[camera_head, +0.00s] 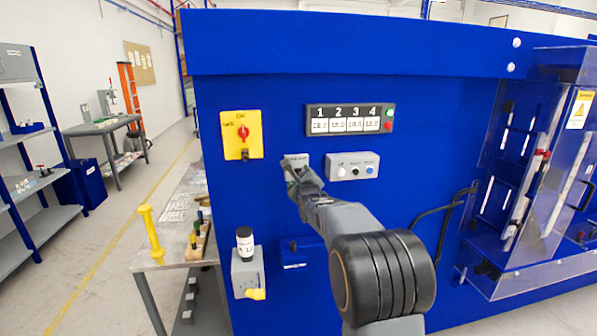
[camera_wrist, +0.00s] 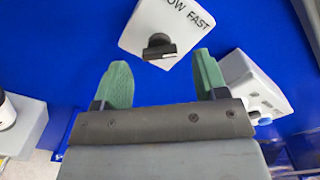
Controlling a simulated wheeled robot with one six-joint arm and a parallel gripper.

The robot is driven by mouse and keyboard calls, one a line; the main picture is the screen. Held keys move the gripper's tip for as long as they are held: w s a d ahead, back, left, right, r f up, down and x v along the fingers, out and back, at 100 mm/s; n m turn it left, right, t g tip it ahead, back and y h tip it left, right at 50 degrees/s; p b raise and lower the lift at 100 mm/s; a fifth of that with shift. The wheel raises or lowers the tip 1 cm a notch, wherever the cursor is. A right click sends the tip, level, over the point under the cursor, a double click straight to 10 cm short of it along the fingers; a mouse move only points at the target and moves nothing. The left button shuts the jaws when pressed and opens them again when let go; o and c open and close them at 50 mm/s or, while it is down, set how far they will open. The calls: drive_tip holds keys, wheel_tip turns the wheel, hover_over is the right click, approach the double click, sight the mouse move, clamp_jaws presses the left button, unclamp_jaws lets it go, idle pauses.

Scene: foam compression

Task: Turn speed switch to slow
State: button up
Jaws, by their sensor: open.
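The speed switch (camera_wrist: 160,46) is a black knob on a light grey box (camera_wrist: 142,33) fixed to the blue panel. The box carries the words "FAST" and a partly cut-off "OW". The knob's bar points to the right in the wrist view. My gripper (camera_wrist: 163,68) is open, with one green finger to the left and one to the right, a little below the knob and apart from it. In the head view my gripper (camera_head: 293,170) is at the panel and covers most of the switch box (camera_head: 296,158).
A grey button box (camera_head: 352,166) sits just right of the switch. A yellow box with a red rotary switch (camera_head: 241,134) is at upper left, and a four-number display (camera_head: 350,119) is above. A grey box with a black-and-white cylinder (camera_head: 246,265) is at lower left.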

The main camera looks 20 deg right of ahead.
sight(299, 174)
drive_tip(key=shift+p+x, duration=0.35)
drive_tip(key=shift+x, duration=1.2)
drive_tip(key=c, duration=0.9)
